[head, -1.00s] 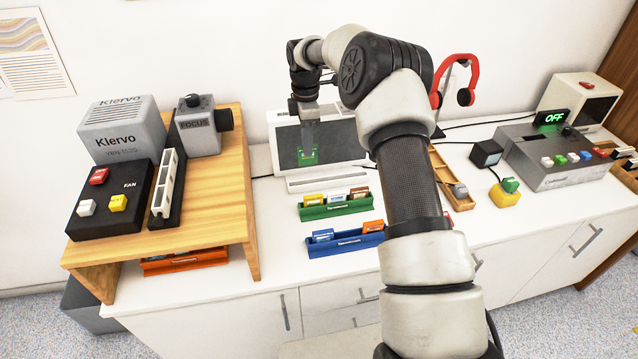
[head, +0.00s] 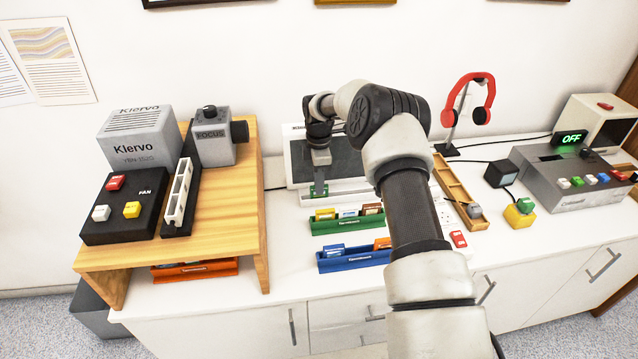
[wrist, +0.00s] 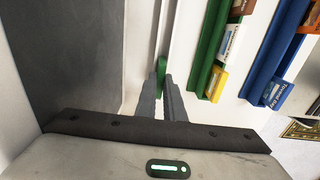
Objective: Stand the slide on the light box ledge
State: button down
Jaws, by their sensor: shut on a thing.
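My gripper (head: 319,182) is shut on the green slide (head: 318,191), low in front of the left part of the light box (head: 350,158). The light box is white with a dark, unlit-looking panel. Its white ledge (head: 352,188) runs along the bottom front. In the wrist view the green slide (wrist: 162,68) shows edge-on between the fingertips (wrist: 164,88), over the white ledge area beside the dark panel (wrist: 65,60). Whether the slide's lower edge touches the ledge cannot be told.
A green rack (head: 347,226) and a blue rack (head: 353,262), both holding slides, stand just in front of the light box. A wooden stand (head: 222,205) with the fan and projector units is at left. A wooden tray (head: 452,185) and red headphones (head: 480,92) are at right.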

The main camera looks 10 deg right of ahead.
jog(key=shift+f, duration=0.2)
jog(key=c, duration=1.9)
grip_release()
jog(key=shift+o, duration=0.2)
